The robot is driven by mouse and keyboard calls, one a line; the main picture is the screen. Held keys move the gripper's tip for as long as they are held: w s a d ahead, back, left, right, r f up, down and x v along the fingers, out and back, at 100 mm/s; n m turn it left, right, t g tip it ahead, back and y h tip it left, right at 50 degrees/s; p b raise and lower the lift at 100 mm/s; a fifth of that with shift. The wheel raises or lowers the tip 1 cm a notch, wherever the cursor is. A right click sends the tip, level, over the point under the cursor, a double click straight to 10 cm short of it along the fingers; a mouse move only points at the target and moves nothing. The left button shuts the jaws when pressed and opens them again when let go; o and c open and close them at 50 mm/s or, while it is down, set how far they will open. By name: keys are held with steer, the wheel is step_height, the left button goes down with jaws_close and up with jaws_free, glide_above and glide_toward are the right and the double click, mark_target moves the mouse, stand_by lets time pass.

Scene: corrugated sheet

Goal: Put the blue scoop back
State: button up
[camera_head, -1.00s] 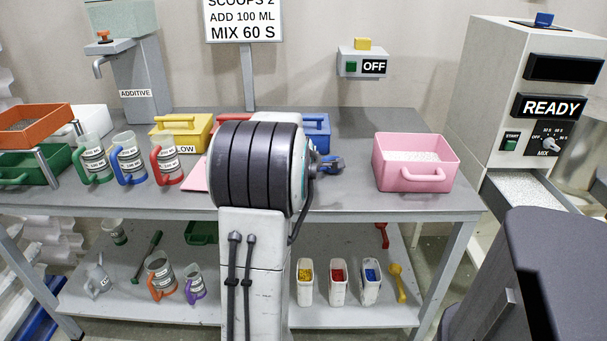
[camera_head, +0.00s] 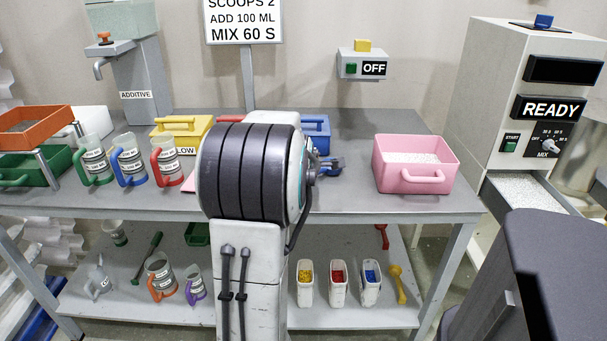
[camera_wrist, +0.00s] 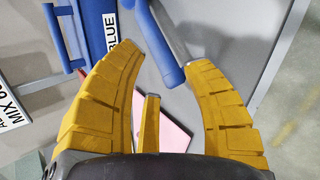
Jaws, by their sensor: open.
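In the head view my arm hides the gripper.
A pink bin (camera_head: 415,178) with white granules stands on the right of the bench. A yellow box (camera_head: 180,133) and several labelled jugs stand at left. The mixer (camera_head: 545,90) reads READY. The bench between my arm and the pink bin is mostly clear.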

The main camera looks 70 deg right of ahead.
steer(key=p+v, duration=0.1)
steer(key=v, duration=0.8)
steer(key=shift+r+p, duration=0.15)
steer(key=shift+p, duration=0.25)
steer(key=shift+a, duration=0.15)
steer(key=w+a+f+m+t+y, duration=0.1)
steer(key=w+a+f+y, duration=0.15)
steer(key=w+a, duration=0.7)
steer(key=w+a+f+m+t+y, duration=0.1)
steer(key=w+a+m+t+y, duration=0.3)
steer(key=a, duration=1)
steer(key=s+a+f+m+g+y, duration=0.1)
steer(key=s+a+f+g, duration=0.1)
steer(key=a, duration=0.8)
steer(key=s+a+f+g+y, duration=0.2)
steer(key=s+a+f, duration=0.1)
steer(key=a, duration=0.8)
steer(key=shift+s+m+g, duration=0.4)
steer(key=shift+s, duration=0.25)
steer(key=shift+a, duration=0.1)
